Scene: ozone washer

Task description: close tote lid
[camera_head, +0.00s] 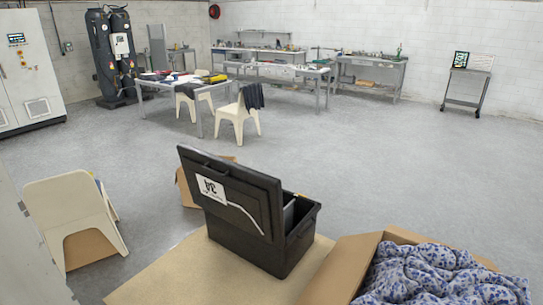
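A black tote (246,240) stands on a tan mat on the floor, near the lower middle of the head view. Its black lid (238,203) is up, tilted on the left side of the tote, and carries a white label and a pale curved strip. The tote's opening shows on the right, with something grey just inside; most of the inside is hidden behind the lid. Neither of my grippers is in view.
An open cardboard box (340,268) with blue-patterned cloth (440,275) stands close on the right. Another carton (186,186) is behind the tote. A cream chair (72,215) stands at left. The tan mat (170,273) lies under the tote. Open floor (390,165) lies beyond.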

